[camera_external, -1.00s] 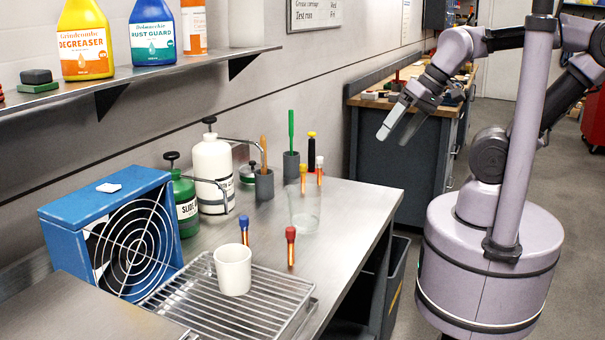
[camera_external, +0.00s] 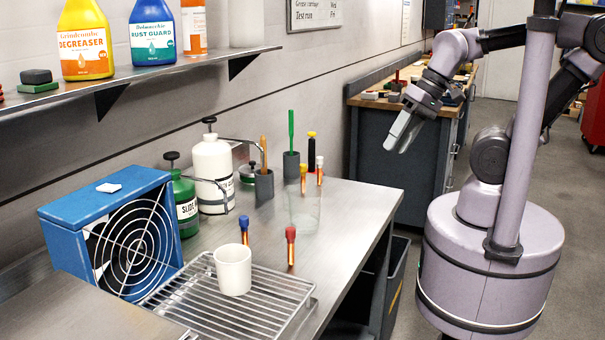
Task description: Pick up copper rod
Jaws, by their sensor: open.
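A thin copper-coloured rod (camera_external: 263,153) stands upright in a dark grey cup (camera_external: 264,186) on the steel counter. Several short capped sticks with copper-coloured shafts also stand there, among them one with a blue cap (camera_external: 244,228) and one with a red cap (camera_external: 291,246). I cannot tell for sure which one the task names. My gripper (camera_external: 396,149) is open and empty, pointing down and left. In the picture it lies to the right of all of these, apart from them, in front of the far dark cabinet.
A green rod (camera_external: 291,130) stands in a second grey cup (camera_external: 291,166). A clear glass (camera_external: 304,210), white mug (camera_external: 233,271), wire rack (camera_external: 187,300), blue fan (camera_external: 110,205) and pump bottles (camera_external: 211,165) crowd the counter. A shelf (camera_external: 140,75) overhangs it. The counter's right side is clear.

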